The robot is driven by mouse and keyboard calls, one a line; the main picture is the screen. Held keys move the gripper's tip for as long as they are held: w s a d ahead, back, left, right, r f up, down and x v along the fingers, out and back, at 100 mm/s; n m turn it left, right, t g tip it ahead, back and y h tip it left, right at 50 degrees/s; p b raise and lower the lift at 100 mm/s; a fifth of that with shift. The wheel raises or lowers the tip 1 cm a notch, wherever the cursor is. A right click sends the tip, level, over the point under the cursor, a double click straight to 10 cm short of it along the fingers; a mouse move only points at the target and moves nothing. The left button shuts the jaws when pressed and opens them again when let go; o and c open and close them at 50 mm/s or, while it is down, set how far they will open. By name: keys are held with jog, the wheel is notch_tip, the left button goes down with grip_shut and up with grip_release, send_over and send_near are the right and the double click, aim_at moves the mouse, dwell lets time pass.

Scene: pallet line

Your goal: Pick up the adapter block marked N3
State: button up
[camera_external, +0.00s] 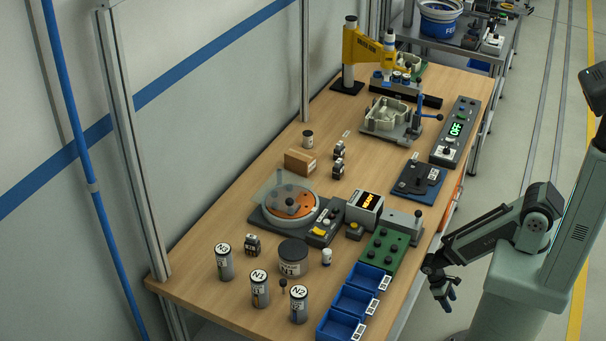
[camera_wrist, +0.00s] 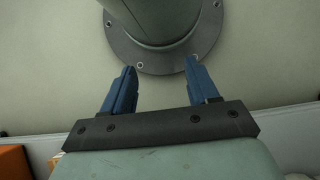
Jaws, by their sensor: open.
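No block with a readable N3 mark shows. Small dark blocks with pale labels stand on the wooden table: one (camera_external: 253,245) near the left, behind the dark round jar (camera_external: 293,259), and two more, a farther one (camera_external: 340,149) and a nearer one (camera_external: 337,167), right of the cardboard box. Their marks are too small to read. My gripper (camera_external: 447,298) hangs off the table's right side, low and away from all blocks. In the wrist view my gripper (camera_wrist: 159,68) has its two blue fingers apart with nothing between them.
Labelled cylinders N1 (camera_external: 260,291) and N2 (camera_external: 299,306) stand at the near end, beside blue bins (camera_external: 352,301). A turntable (camera_external: 290,205) with a clear guard, a cardboard box (camera_external: 300,161) and a green fixture board (camera_external: 388,250) crowd the middle. Bare wood (camera_external: 245,210) lies along the left.

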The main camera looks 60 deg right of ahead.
jog(key=shift+o, duration=1.2)
jog(key=shift+w+a, duration=0.1)
